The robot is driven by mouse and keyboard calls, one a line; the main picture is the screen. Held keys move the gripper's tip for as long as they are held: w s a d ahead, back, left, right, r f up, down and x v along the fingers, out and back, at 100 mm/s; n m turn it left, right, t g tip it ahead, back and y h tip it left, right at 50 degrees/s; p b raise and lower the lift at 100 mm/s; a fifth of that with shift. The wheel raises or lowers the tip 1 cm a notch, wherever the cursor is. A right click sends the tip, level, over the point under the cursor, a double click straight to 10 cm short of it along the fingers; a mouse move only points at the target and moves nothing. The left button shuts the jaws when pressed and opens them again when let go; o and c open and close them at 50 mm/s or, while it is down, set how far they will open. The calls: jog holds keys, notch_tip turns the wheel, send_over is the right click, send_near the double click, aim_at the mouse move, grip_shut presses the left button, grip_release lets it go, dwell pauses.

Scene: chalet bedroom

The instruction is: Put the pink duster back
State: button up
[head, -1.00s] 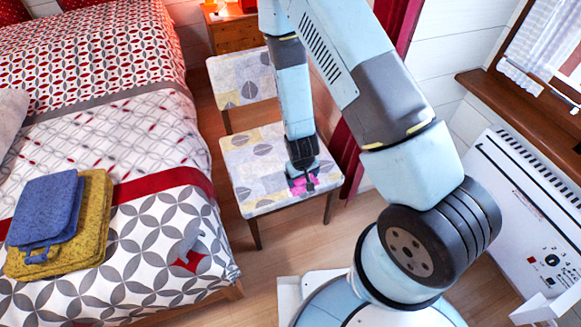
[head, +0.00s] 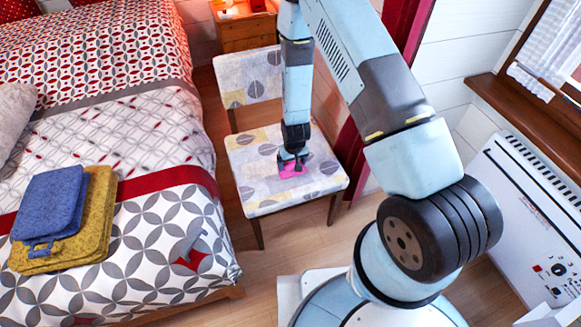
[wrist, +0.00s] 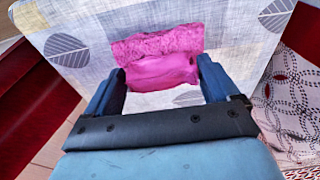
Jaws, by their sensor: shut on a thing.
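The pink duster (wrist: 160,58) is soft and bright pink. In the wrist view it lies between the two blue fingers of my gripper (wrist: 158,84), over the chair seat. In the head view the duster (head: 291,169) shows as a small pink patch below my gripper (head: 291,160), at the middle of the seat. My gripper is shut on the duster. The chair (head: 262,200) has a patterned seat with grey leaves and yellow patches. I cannot tell whether the duster touches the seat.
The bed (head: 150,235) stands to the left of the chair, with folded blue (head: 48,205) and yellow (head: 97,215) cloths on it. A wooden nightstand (head: 245,35) is behind the chair. A white heater (head: 520,205) stands at the right. Wooden floor shows in front of the chair.

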aim_at(291, 166)
jog(key=shift+w+f, duration=0.55)
jog(key=shift+f, duration=0.2)
jog(key=shift+w+f, duration=0.5)
jog(key=shift+f, duration=0.2)
notch_tip(291, 166, down, 3)
jog(key=shift+a+r, duration=0.1)
jog(key=shift+r, duration=0.1)
jog(key=shift+c, duration=0.4)
jog(key=o, duration=0.8)
jog(key=shift+c, duration=0.2)
jog(key=r, duration=0.4)
jog(key=s+r, duration=0.1)
jog(key=r, duration=0.7)
jog(key=shift+s+d, duration=0.25)
jog(key=shift+s, duration=0.1)
